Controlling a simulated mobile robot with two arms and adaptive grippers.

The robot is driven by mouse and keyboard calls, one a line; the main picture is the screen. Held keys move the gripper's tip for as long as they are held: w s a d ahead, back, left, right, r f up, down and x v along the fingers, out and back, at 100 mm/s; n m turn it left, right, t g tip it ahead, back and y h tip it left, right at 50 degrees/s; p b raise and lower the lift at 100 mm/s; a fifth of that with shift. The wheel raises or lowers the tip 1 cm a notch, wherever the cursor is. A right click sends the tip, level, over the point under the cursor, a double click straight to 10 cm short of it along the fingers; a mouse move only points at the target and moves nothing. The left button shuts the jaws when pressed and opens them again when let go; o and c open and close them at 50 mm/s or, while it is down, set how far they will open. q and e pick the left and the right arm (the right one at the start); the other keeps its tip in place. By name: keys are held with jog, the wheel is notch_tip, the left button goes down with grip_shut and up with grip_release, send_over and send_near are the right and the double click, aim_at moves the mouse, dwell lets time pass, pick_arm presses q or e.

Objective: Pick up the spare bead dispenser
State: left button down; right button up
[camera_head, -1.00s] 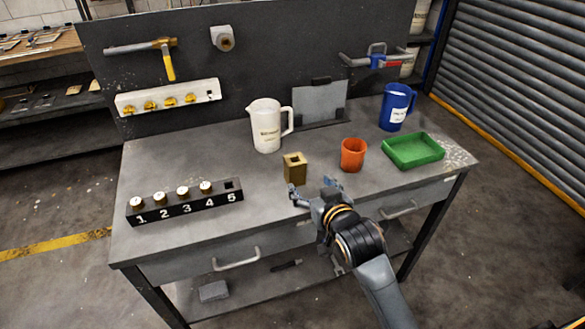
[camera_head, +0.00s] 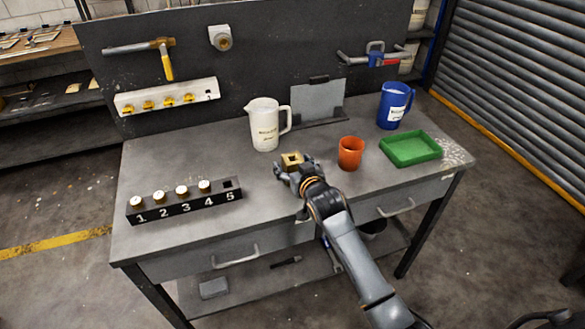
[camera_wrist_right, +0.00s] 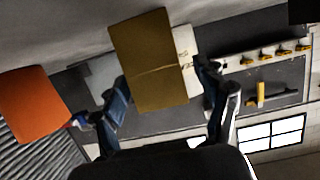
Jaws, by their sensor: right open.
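A brass-coloured square block with a square hole in its top (camera_head: 292,159) stands upright on the workbench; it looks like the spare bead dispenser. My right gripper (camera_head: 293,168) is open, with its fingers low around the block. In the right wrist view the block (camera_wrist_right: 153,60) sits between the two spread fingers, close to the right one; I cannot tell whether either touches it. The arm hides the block's lower front in the head view. A black rack numbered 1 to 5 (camera_head: 190,207) holds white-capped pieces in slots 1 to 4; slot 5 is empty. My left gripper is not in view.
An orange cup (camera_head: 350,153) stands close to the right of the gripper. A white pitcher (camera_head: 264,126) stands behind the block. A green tray (camera_head: 411,149) and a blue jug (camera_head: 394,106) are farther right. The bench (camera_head: 160,240) is clear at front left.

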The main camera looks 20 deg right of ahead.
jog(key=shift+w+f, duration=0.15)
jog(key=shift+w, duration=0.2)
jog(key=shift+s, duration=0.1)
grip_shut()
jog(key=shift+r, duration=0.2)
